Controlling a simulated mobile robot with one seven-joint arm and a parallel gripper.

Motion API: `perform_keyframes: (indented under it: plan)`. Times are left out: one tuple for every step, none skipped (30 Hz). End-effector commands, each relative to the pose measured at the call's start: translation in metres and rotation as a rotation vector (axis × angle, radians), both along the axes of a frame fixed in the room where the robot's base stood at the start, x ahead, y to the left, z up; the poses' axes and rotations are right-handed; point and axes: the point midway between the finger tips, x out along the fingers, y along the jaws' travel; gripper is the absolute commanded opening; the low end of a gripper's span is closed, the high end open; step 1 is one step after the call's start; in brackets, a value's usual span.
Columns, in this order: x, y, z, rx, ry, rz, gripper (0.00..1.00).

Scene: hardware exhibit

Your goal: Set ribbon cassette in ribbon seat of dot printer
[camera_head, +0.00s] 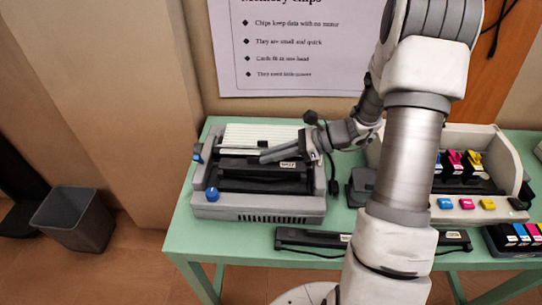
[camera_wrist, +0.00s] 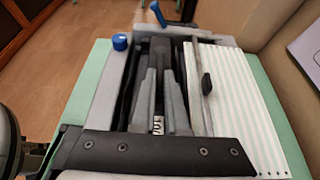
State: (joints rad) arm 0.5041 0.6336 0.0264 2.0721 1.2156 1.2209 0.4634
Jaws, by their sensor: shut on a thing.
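The dot printer (camera_head: 258,207) is a grey box with an open top, on the left part of the green table. My gripper (camera_head: 264,157) reaches over its open top from the right; in the wrist view its two grey fingers (camera_wrist: 157,74) point away along the opening. The gripper is shut on the dark ribbon cassette (camera_head: 264,171), whose white label shows below the fingers in the head view and between them in the wrist view (camera_wrist: 158,125). The cassette lies lengthwise in or just over the printer's opening. The ribbon seat is mostly hidden; I cannot tell whether the cassette touches it.
The printer has a blue knob (camera_head: 212,194) and a blue lever (camera_head: 197,152). A long black bar (camera_head: 300,238) lies in front of it. A colour inkjet printer (camera_head: 478,204) and a cartridge tray (camera_head: 515,238) stand to the right. A grey bin (camera_head: 75,218) is on the floor.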

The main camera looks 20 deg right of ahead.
Motion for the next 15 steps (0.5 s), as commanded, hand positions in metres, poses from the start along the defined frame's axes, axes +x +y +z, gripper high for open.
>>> perform_keyframes:
  plan:
    - [0.0002,0.0000,-0.0021,0.000,-0.001,0.000,0.00]
    - [0.0003,0.0000,-0.0019,-0.001,-0.002,0.001,0.00]
    - [0.0003,-0.0001,-0.0013,-0.001,-0.003,0.000,0.00]
    - [0.0003,-0.0001,-0.0012,-0.001,-0.002,0.000,0.00]
    - [0.0003,-0.0001,-0.0012,-0.001,-0.002,0.000,0.00]
    - [0.0003,-0.0001,-0.0012,-0.001,-0.002,0.000,0.00]
    - [0.0003,-0.0002,-0.0013,-0.001,-0.002,0.000,0.00]
    - [0.0002,-0.0001,-0.0020,-0.001,-0.002,0.001,0.00]
    - [0.0002,-0.0001,-0.0034,-0.001,-0.002,0.001,0.00]
    - [0.0001,-0.0002,-0.0046,-0.001,-0.002,0.001,0.00]
    - [0.0001,-0.0002,-0.0056,-0.001,-0.002,0.001,0.00]
    - [0.0001,-0.0002,-0.0068,-0.001,-0.002,0.001,0.00]
    - [0.0002,-0.0002,-0.0077,-0.001,-0.002,0.001,0.00]
    - [0.0001,-0.0002,-0.0086,0.001,-0.001,0.000,0.00]
    - [0.0001,-0.0002,-0.0098,0.001,-0.001,0.000,0.00]
